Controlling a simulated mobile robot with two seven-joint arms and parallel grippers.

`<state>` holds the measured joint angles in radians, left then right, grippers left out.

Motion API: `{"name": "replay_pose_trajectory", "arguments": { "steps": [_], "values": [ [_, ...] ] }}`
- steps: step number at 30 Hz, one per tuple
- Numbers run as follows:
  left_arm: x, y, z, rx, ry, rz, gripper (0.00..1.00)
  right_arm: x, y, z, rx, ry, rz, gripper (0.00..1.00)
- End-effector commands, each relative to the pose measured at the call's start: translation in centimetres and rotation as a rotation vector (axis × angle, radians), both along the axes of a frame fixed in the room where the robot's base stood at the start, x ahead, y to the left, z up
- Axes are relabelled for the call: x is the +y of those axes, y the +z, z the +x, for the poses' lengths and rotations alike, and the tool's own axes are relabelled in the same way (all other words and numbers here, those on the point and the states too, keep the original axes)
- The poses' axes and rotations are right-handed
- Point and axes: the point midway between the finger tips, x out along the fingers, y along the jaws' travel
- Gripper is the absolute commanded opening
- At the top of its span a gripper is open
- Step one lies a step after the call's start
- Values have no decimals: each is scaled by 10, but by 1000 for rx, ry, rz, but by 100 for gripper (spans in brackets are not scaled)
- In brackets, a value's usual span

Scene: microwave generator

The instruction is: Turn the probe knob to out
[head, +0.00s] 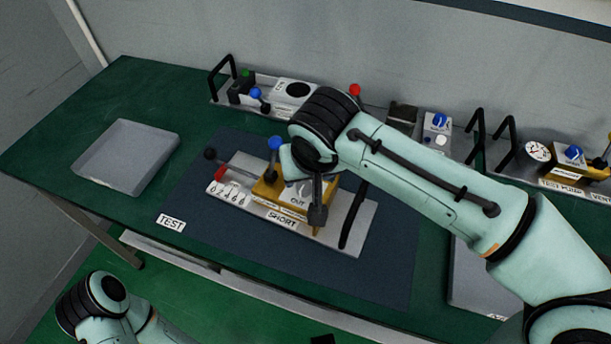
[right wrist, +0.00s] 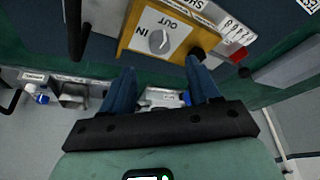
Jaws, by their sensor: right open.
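The probe knob (right wrist: 158,41) is a round grey dial on the yellow block (right wrist: 128,42) of the test unit. The word IN is printed beside it on the left and OUT above it in the right wrist view. Which word its pointer faces is too small to tell. My right gripper (right wrist: 160,67) is open, with its two blue fingers apart and the knob showing beyond the gap between their tips. Nothing is between the fingers. In the head view the yellow block (head: 266,196) is partly hidden by my right arm. My left gripper is outside the view.
The unit has a blue-topped lever (head: 275,143), a black ball (head: 210,154) and a dark upright handle (head: 352,222) nearby. It lies on a dark mat (head: 380,275). An empty grey tray (head: 106,178) is at left. More units (head: 225,104) line the back wall.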

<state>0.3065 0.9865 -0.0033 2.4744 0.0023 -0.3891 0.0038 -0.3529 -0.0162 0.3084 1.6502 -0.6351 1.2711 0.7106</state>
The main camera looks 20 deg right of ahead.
Motion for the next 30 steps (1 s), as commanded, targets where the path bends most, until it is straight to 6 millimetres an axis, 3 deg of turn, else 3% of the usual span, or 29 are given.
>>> {"name": "replay_pose_trajectory", "arguments": {
  "steps": [3, 9, 30],
  "values": [
    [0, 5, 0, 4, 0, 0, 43, 1, 25, -9, -3, 0, 1, 61],
    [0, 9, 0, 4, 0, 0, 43, 1, 48, -19, 0, -1, 1, 61],
    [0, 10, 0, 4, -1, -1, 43, 1, 52, -22, 1, -1, 0, 61]
  ]
}}
